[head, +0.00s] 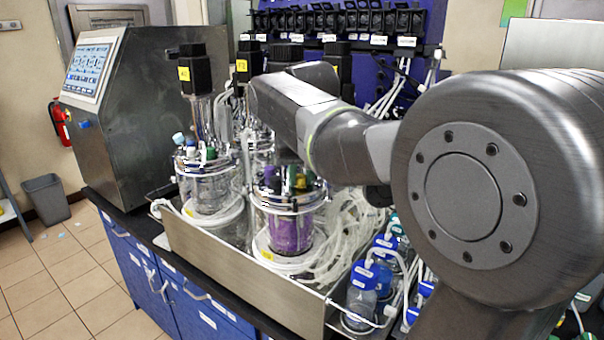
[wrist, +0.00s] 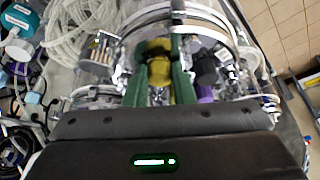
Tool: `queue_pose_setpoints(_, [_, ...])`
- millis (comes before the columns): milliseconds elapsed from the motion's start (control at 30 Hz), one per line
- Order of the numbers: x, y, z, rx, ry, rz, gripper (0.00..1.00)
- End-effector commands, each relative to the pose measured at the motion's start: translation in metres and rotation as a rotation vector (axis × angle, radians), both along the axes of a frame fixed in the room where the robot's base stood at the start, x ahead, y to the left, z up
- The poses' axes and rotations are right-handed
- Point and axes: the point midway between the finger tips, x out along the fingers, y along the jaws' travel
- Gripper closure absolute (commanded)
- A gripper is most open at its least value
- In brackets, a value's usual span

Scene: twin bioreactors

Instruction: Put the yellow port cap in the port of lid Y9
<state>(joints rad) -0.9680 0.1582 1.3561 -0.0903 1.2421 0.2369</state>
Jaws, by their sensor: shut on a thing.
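In the wrist view my gripper (wrist: 158,50) has its two green fingers closed around the yellow port cap (wrist: 158,70), above a round clear vessel lid. The lid (wrist: 222,30) shows its rim and several fittings around the fingers. Whether the cap touches a port cannot be told, as the fingers and cap cover that spot. In the head view my arm hides most of the gripper over the front vessel (head: 290,230), which holds purple contents. I cannot read Y9 on any lid.
A second vessel (head: 208,185) with a tall motor stands to the left in the same metal tray (head: 215,260). White tubing (head: 340,230) crowds the right side. Blue-capped bottles (head: 365,275) stand at the front right. A dark fitting (wrist: 205,68) rises close beside the right finger.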

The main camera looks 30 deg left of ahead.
Motion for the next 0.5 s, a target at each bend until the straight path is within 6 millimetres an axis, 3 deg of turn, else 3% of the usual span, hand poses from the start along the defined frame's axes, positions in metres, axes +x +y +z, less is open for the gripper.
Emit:
queue_pose_setpoints(367, [-0.001,-0.001,-0.014,-0.009,0.010,0.000,1.00])
queue_pose_setpoints(400, [-0.001,-0.001,-0.015,-0.011,0.012,0.000,0.72])
queue_pose_setpoints(500, [-0.002,-0.001,-0.016,-0.013,0.014,-0.001,0.56])
